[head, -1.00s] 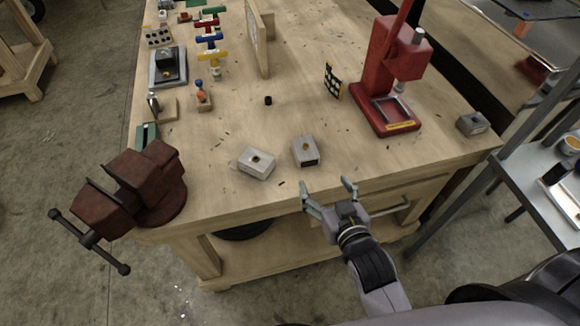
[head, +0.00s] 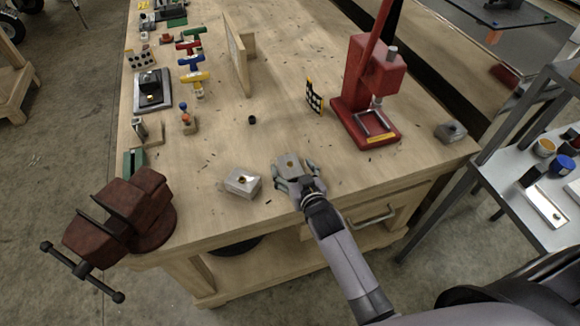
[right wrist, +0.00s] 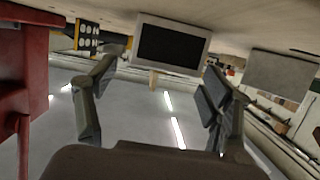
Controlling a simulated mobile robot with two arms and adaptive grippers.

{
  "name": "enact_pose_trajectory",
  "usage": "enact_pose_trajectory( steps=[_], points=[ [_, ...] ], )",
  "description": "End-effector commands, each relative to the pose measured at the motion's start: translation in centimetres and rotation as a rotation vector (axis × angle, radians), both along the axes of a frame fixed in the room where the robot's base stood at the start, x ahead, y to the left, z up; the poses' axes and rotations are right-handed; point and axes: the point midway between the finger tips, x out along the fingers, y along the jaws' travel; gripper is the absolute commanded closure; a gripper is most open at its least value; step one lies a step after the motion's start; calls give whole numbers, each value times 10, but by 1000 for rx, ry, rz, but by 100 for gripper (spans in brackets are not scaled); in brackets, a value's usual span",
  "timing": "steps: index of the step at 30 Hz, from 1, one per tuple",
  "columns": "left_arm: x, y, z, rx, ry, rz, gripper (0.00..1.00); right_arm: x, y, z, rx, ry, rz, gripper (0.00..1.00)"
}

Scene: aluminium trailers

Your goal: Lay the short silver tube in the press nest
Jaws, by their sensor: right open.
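A short silver tube of rectangular section (head: 289,163), with a dark spot on top, lies near the bench's front edge. Its dark open end (right wrist: 172,46) faces the right wrist camera. My right gripper (head: 296,176) is open at the tube's near end, its fingers spread to either side; contact cannot be told. A similar silver piece (head: 242,182) lies to the left, and another (head: 452,132) right of the press. I cannot tell which is shortest. The red press (head: 368,80) holds a metal-framed nest (head: 376,124) on its base, which looks empty. My left gripper is not in view.
A dark red vise (head: 120,215) stands at the front left corner. Coloured T-handles (head: 192,62) stand at the back left. The bench between tube and press is mostly clear.

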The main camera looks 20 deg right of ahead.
Motion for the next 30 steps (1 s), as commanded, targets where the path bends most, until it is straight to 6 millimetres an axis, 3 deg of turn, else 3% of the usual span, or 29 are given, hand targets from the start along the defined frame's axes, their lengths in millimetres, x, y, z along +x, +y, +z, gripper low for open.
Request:
enact_pose_trajectory(
  steps=[6,15,30],
  points=[
    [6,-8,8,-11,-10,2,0,24,1,-5,-1,0,0,26],
    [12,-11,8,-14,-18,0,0,27,1,-7,-1,0,1,27],
    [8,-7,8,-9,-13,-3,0,26,1,-7,0,0,1,60]
  ],
)
